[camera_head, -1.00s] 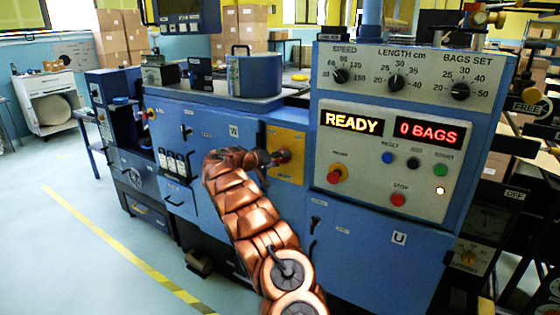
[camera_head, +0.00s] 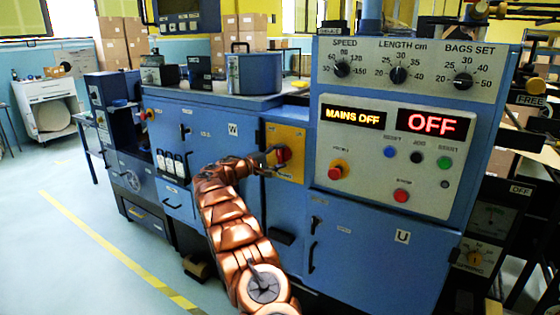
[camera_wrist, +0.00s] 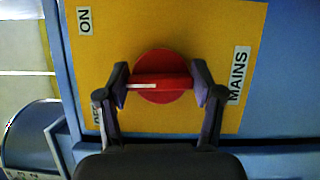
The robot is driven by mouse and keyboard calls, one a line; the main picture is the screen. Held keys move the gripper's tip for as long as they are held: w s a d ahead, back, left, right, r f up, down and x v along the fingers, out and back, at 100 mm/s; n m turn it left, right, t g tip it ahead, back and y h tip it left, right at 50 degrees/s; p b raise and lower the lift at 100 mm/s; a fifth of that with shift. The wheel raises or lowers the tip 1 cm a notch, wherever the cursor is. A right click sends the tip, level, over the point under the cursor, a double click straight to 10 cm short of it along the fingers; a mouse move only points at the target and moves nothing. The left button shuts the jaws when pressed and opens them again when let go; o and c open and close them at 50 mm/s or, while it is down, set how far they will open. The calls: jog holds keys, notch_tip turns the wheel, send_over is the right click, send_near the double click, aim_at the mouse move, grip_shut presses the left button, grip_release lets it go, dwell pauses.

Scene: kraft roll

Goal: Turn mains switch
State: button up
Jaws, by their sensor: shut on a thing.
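The mains switch is a round red knob with a raised bar and a white pointer mark, on a yellow plate (camera_head: 294,135). In the head view the red knob (camera_head: 284,154) is partly behind my gripper (camera_head: 270,158). In the wrist view the knob (camera_wrist: 160,95) sits between the two fingers of my gripper (camera_wrist: 160,83), which are shut on the ends of its bar. The white mark points left in the wrist view, towards neither label squarely. The ON label (camera_wrist: 85,20) is at upper left and the MAINS label (camera_wrist: 238,75) at right. Another label is partly hidden by the left finger.
The control panel right of the switch shows MAINS OFF (camera_head: 352,117) and OFF (camera_head: 432,125). Open floor (camera_head: 80,235) lies to the left.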

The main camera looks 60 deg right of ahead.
jog(key=n+h, duration=0.1)
jog(key=n, duration=0.1)
jog(key=n+b, duration=0.1)
jog(key=n, duration=0.1)
jog(key=shift+f+n+h, duration=0.1)
jog(key=shift+n+h, duration=0.3)
jog(key=shift+w+n+t+h+b, duration=0.1)
jog(key=shift+n+t+h+b, duration=0.25)
jog(key=shift+n, duration=0.7)
jog(key=shift+n+t+h+b, duration=0.15)
jog(key=shift+n+h+b, duration=0.3)
jog(key=shift+n, duration=0.6)
jog(key=shift+r, duration=0.2)
jog(key=o, duration=1.1)
jog(key=shift+o, duration=0.2)
jog(key=v, duration=1.2)
